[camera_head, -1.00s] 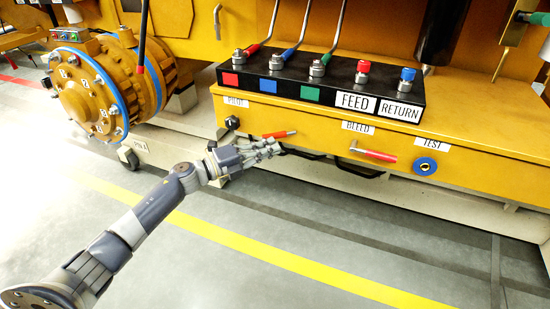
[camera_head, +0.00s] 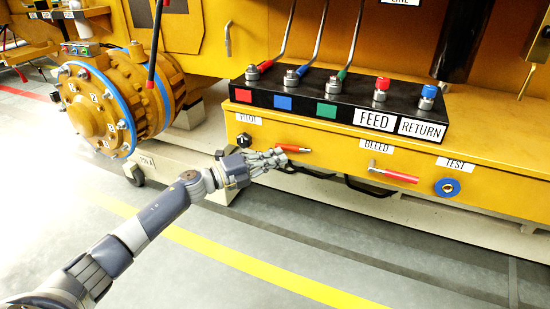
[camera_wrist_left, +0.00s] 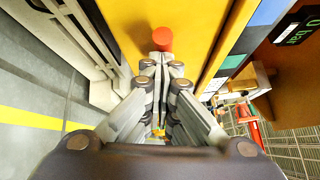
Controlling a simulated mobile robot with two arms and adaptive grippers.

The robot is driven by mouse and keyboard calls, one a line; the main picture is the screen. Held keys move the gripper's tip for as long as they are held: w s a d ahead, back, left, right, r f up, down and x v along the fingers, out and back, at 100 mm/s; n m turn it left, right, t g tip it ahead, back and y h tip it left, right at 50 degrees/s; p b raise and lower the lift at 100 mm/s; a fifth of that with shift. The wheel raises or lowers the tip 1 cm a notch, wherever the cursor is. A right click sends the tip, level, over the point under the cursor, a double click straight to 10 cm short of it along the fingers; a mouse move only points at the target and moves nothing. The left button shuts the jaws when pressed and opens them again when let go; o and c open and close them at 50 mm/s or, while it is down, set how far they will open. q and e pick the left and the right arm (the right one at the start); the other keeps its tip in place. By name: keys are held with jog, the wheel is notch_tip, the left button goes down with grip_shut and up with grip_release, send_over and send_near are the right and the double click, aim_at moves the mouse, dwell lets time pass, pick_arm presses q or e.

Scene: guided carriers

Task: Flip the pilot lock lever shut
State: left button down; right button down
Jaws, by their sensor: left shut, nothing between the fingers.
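The pilot lock lever, a short red handle (camera_head: 293,148), sticks out to the right from the yellow front panel, below and right of the PILOT label (camera_head: 248,119). My left gripper (camera_head: 281,158) is shut and empty, with its fingertips just below and left of the red handle. In the left wrist view the handle shows end-on as a red-orange round tip (camera_wrist_left: 162,38), just beyond my closed fingertips (camera_wrist_left: 161,67). I cannot tell whether they touch it. The lever's pivot is hard to make out behind the fingers. My right gripper is not in view.
A black knob (camera_head: 243,141) sits left of the lever. The bleed lever (camera_head: 394,175) and the blue test ring (camera_head: 447,187) are further right. A black valve block (camera_head: 330,98) stands above. Black loop handles (camera_head: 367,188) hang below the panel. The floor in front is clear.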

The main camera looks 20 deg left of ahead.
pick_arm(q)
jog(key=shift+w+a+r, duration=0.2)
jog(key=shift+a+r, duration=0.05)
jog(key=shift+a, duration=0.1)
jog(key=v, duration=1.2)
jog(key=shift+s+d+f, duration=0.25)
jog(key=shift+d+f, duration=0.05)
jog(key=shift+d, duration=0.1)
jog(key=shift+f, duration=0.1)
